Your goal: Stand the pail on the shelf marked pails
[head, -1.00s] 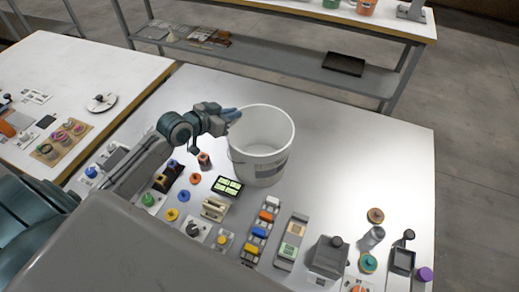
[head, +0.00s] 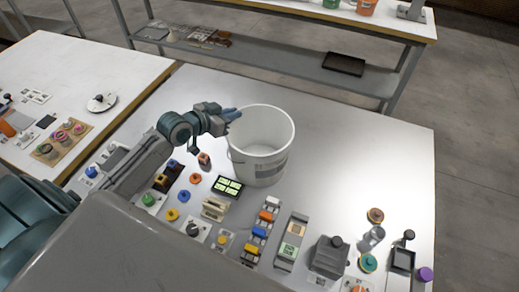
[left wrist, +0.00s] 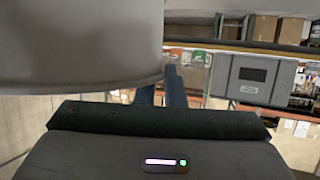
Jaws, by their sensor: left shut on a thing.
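The white pail (head: 258,165) is upright over the middle of the white table, with a grey patch on its side and an open top. Its side also fills the upper left of the left wrist view (left wrist: 75,45). My left gripper (head: 232,114) is shut on the pail at the left part of its rim. The fingers show beside the pail wall in the left wrist view (left wrist: 160,90). I cannot tell whether the pail's base touches the table. I can read no shelf mark in these views. My right gripper is not in view.
The table (head: 365,140) is clear right of and behind the pail. A bench with a lower grey shelf (head: 285,65) stands behind, bearing a black tray (head: 344,64).

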